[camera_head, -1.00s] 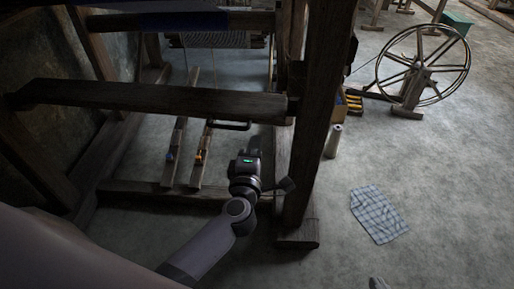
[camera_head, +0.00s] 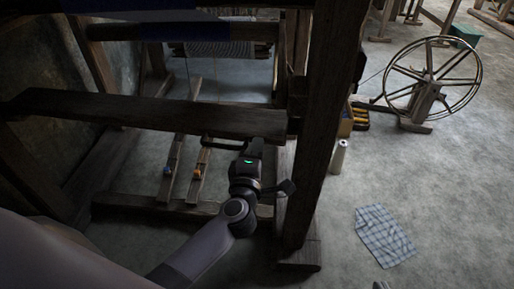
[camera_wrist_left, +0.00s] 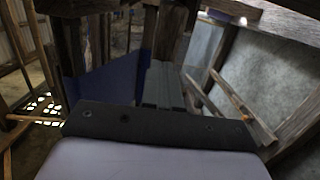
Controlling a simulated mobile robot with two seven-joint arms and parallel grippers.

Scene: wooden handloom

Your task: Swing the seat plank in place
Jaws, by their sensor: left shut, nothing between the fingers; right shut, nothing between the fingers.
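The seat plank (camera_head: 150,111) is a long dark board lying crosswise in the head view, its right end beside the thick front post (camera_head: 322,130). My left gripper (camera_head: 256,146) is just below the plank's right end, on the near side. It is shut and empty; I cannot tell whether it touches the plank. Its shut fingers (camera_wrist_left: 163,86) show in the left wrist view. A thin dark bar (camera_head: 222,144) shows under the plank's near edge. A small grey tip (camera_head: 381,285) at the bottom edge appears to be my right gripper, mostly cut off.
Two treadles (camera_head: 172,165) lie below the plank. Behind it is a beam with blue cloth (camera_head: 150,25).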

